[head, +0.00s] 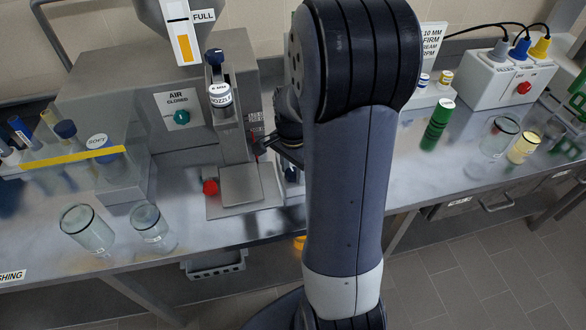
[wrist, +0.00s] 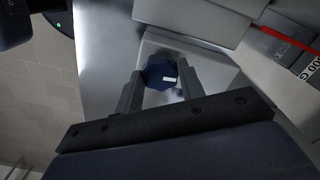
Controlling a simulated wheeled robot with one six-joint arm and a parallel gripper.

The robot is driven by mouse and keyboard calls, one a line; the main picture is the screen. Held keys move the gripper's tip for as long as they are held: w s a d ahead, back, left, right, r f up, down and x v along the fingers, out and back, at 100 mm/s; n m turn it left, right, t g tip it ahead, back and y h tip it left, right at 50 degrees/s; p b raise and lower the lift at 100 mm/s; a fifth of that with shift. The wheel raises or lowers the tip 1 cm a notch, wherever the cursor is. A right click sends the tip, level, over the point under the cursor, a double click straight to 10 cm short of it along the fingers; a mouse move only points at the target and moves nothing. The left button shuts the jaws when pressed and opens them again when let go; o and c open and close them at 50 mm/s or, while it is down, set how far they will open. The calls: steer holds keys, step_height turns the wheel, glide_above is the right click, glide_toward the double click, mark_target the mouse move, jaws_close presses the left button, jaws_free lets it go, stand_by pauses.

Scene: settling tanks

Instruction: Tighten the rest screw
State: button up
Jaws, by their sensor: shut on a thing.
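In the wrist view, my gripper (wrist: 162,82) is shut on a dark blue knob (wrist: 159,71) with a small white mark, one finger on each side of it. I take this knob to be the rest screw. It sits against a pale grey block of the machine. In the head view, my gripper (head: 267,146) is at the right side of the grey upright stand (head: 236,150), partly hidden by my arm. I cannot make out the screw there. The stand carries a nozzle (head: 220,96) with a dark blue cap and rises from a grey base plate.
A red knob (head: 210,187) sits at the base's left. Two clear jars (head: 88,229) (head: 152,228) stand at the front left. A green cylinder (head: 437,125), another glass jar (head: 498,137) and a grey control box (head: 500,78) are at right.

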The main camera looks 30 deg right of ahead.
mark_target(293, 172)
steer(key=shift+m, duration=0.6)
steer(key=o, duration=1)
step_height(293, 172, up, 11)
steer(key=shift+f, duration=0.15)
step_height(293, 172, down, 11)
steer(key=shift+r, duration=0.1)
stand_by(0.7)
